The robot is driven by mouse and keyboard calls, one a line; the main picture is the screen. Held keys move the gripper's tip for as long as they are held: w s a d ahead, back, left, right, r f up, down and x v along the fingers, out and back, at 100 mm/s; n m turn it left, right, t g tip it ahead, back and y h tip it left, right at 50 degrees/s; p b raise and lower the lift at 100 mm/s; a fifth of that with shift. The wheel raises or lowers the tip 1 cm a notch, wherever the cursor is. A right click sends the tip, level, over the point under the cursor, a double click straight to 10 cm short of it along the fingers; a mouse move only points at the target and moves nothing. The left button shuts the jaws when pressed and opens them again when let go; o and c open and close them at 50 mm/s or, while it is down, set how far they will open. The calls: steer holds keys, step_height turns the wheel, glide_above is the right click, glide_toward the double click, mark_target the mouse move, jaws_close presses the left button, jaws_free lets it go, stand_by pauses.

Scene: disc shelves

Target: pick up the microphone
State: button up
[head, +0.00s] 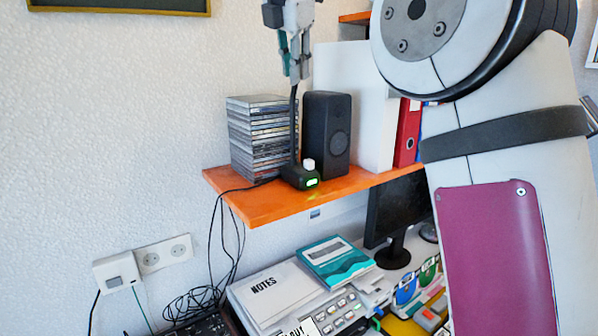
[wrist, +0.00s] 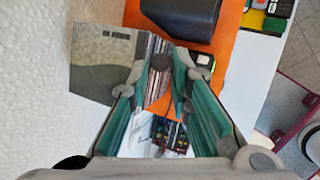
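The microphone (head: 292,120) is a thin black gooseneck standing upright on a dark base (head: 299,177) with a lit green panel and a white button. The base sits on the orange shelf (head: 265,207) near its front edge. My gripper (head: 294,72) points down over the top of the stem. In the wrist view, the round dark microphone head (wrist: 160,63) lies between the two green-padded fingers of my gripper (wrist: 160,75). The fingers are spread, with a gap at least on the left; contact on the right is unclear. The lower stem is mostly hidden there.
A tall stack of disc cases (head: 258,138) stands just left of the stem, and a black speaker (head: 326,134) just right. A red binder (head: 407,133) is farther right. Below are a notes box (head: 275,292), a teal box (head: 337,262) and a monitor (head: 392,212).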

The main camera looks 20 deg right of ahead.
mark_target(295, 89)
steer(key=shift+p+x, duration=0.6)
steer(key=shift+x, duration=2.1)
steer(key=shift+c, duration=0.6)
jaws_close()
